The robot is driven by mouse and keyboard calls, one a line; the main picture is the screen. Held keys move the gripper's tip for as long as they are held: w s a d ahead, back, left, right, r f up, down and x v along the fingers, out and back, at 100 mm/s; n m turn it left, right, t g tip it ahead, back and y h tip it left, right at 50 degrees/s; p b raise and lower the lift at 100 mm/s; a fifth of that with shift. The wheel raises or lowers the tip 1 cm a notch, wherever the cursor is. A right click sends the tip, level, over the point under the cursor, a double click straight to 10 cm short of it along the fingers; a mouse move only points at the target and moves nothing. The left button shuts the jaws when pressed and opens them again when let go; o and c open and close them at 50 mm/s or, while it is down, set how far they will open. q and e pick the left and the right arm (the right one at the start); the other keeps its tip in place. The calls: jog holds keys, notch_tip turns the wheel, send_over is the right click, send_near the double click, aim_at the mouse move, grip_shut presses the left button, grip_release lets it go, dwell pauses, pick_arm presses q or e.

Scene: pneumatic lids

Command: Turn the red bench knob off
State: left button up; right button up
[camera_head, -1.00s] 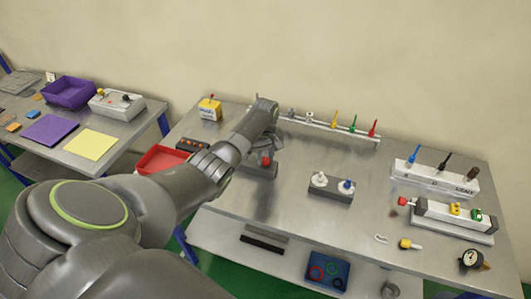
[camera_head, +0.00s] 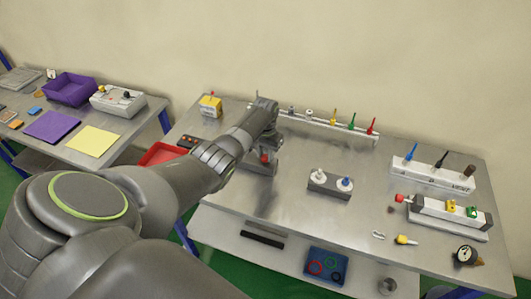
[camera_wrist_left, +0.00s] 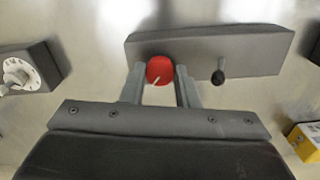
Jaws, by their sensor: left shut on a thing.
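The red bench knob (camera_wrist_left: 159,70) sits on a dark grey block (camera_wrist_left: 250,52) and has a pale pointer line on it. My left gripper (camera_wrist_left: 160,78) is shut on the red knob, one finger on each side, in the left wrist view. In the head view the red knob (camera_head: 265,158) shows just below my left gripper (camera_head: 262,150), and my arm hides part of the block. The pointer line slants toward the lower left in the wrist view. My right gripper does not show.
A small black lever (camera_wrist_left: 218,76) stands on the same block beside the knob. A block with a white and a blue knob (camera_head: 328,187) is to the right. A red tray (camera_head: 160,154) and a yellow box (camera_head: 210,106) are to the left. Bare bench lies between the blocks.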

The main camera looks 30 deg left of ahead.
pick_arm(q)
jog(key=shift+w+r+m, duration=0.1)
jog(key=shift+m, duration=0.8)
jog(key=o, duration=1)
jog(key=shift+c, duration=0.2)
